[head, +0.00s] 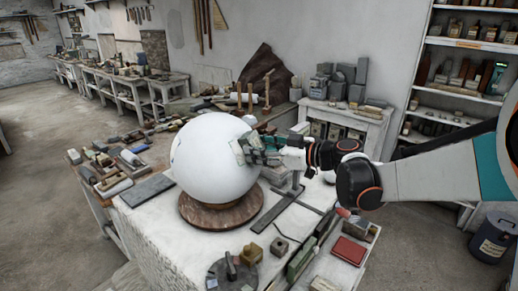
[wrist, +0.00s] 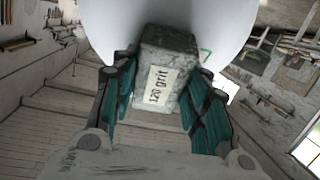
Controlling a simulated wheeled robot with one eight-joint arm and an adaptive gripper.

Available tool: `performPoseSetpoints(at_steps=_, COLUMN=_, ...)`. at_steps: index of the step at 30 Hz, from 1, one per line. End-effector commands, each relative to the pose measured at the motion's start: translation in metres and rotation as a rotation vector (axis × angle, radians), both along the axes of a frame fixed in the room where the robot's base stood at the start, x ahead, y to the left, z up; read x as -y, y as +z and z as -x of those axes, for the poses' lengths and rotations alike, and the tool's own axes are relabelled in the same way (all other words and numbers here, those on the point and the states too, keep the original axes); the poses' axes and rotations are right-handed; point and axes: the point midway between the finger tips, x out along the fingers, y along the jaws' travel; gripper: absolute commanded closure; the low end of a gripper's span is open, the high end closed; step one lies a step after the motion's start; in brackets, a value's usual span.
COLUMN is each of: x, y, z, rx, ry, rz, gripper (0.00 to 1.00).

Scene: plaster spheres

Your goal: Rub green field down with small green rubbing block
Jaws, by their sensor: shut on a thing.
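A large white plaster sphere (head: 208,160) sits on a round brown wooden base (head: 222,213) on the white-topped bench. My gripper (head: 262,150) is at the sphere's right side. In the wrist view its teal fingers (wrist: 160,105) are shut on a speckled grey-green rubbing block (wrist: 168,48), labelled "120 grit". The block's far end is against or very near the sphere (wrist: 222,22); I cannot tell whether they touch. A thin green corner line (wrist: 207,54) shows on the sphere just right of the block. The rest of that green field is hidden.
Tools and blocks crowd the bench left of the sphere, with a dark grey slab (head: 147,189) close by. A red block (head: 349,251) and small tools lie at the front right. A grey metal T-shaped piece (head: 277,210) lies right of the base.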

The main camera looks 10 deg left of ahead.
Motion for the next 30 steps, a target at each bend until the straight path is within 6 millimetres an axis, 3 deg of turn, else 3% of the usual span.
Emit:
performPoseSetpoints(at_steps=18, x=0.016, y=-0.028, z=0.002, rx=0.0, ry=-0.001, rz=0.0, gripper=0.85)
performPoseSetpoints(at_steps=30, x=0.014, y=-0.027, z=0.002, rx=0.0, ry=0.0, rz=0.0, gripper=0.85)
